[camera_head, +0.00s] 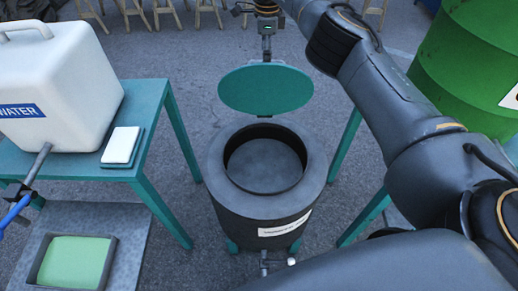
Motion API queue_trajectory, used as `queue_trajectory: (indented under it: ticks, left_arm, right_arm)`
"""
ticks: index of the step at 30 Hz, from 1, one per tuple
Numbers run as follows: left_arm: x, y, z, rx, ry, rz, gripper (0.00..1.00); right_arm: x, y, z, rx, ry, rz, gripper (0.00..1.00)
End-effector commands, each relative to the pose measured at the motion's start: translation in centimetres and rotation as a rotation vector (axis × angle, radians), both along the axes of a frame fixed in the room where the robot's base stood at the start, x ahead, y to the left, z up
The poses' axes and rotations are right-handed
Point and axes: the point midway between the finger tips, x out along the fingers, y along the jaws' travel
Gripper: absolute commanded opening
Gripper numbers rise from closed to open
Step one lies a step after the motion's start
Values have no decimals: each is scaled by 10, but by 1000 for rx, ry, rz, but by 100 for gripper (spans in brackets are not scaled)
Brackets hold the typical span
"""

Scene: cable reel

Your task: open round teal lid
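The round teal lid (266,90) is up above the back rim of a dark grey cylindrical drum (312,165). The drum's round opening is uncovered, and its dark inside shows. A small dark piece shows between the lid's lower edge and the drum's rim. My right arm reaches in from the right and over to the top middle. Its gripper (266,52) points down at the lid's far upper edge, at or touching it. The fingers are too small to tell whether they are shut on the lid. My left gripper is not in view.
A white water container (60,85) and a small white pad (121,145) sit on a teal table (150,100) at left. A tray with a light green surface (75,262) lies below. A green barrel (465,70) stands at right. Wooden legs line the back.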

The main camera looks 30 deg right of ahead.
Motion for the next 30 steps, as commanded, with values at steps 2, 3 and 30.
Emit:
queue_trajectory:
  ticks: [2,3,30]
  left_arm:
    - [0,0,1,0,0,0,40]
    - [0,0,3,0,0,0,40]
    - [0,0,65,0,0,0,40]
  right_arm:
    - [0,0,1,0,0,0,94]
    - [0,0,3,0,0,0,94]
    - [0,0,71,0,0,0,94]
